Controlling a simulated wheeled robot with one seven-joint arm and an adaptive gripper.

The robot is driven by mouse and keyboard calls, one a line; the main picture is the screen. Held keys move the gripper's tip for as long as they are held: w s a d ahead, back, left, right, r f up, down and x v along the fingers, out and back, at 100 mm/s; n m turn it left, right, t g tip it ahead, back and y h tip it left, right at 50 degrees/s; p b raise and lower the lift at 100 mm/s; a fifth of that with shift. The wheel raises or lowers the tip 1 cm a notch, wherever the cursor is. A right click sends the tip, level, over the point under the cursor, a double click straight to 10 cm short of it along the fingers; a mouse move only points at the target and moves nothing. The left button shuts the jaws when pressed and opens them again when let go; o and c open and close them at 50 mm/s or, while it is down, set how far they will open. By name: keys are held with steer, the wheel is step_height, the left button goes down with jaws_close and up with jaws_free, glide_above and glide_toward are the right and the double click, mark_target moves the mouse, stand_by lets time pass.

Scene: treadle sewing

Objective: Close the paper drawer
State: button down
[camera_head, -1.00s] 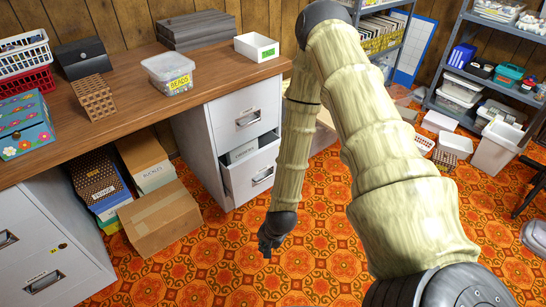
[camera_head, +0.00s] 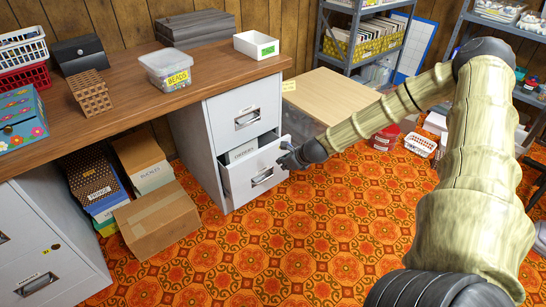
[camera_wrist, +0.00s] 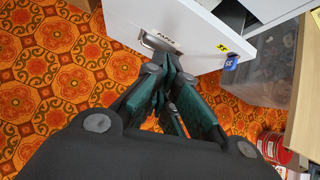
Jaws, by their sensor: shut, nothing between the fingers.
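The paper drawer (camera_head: 240,186) is the lower drawer of the white filing cabinet (camera_head: 214,150) under the right end of the desk. It stands partly open, with a labelled folder or box (camera_head: 242,152) inside. The wrist view shows its white front (camera_wrist: 205,45), a PAPER label, a metal handle (camera_wrist: 157,43) and a yellow tag. My gripper (camera_head: 284,158) is shut and empty at the drawer front, near its right end. In the wrist view its fingertips (camera_wrist: 172,62) are close to the front beside the handle; I cannot tell whether they touch it.
The upper drawer (camera_head: 247,117) is shut. A clear bin (camera_wrist: 262,75) and a wooden-topped piece (camera_head: 330,96) stand right of the cabinet. A red can (camera_head: 386,137) and a white basket (camera_head: 420,145) are farther right. A cardboard box (camera_head: 158,220) sits left; the patterned floor in front is clear.

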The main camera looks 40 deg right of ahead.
steer(key=w+d+r+m, duration=0.1)
steer(key=d+m, duration=0.2)
steer(key=d, duration=0.1)
steer(key=b, duration=0.6)
glide_toward(267, 156)
steer(key=shift+t, duration=0.3)
steer(key=shift+x, duration=2.3)
steer(key=shift+s+d+f, duration=0.1)
steer(key=shift+s+f, duration=0.1)
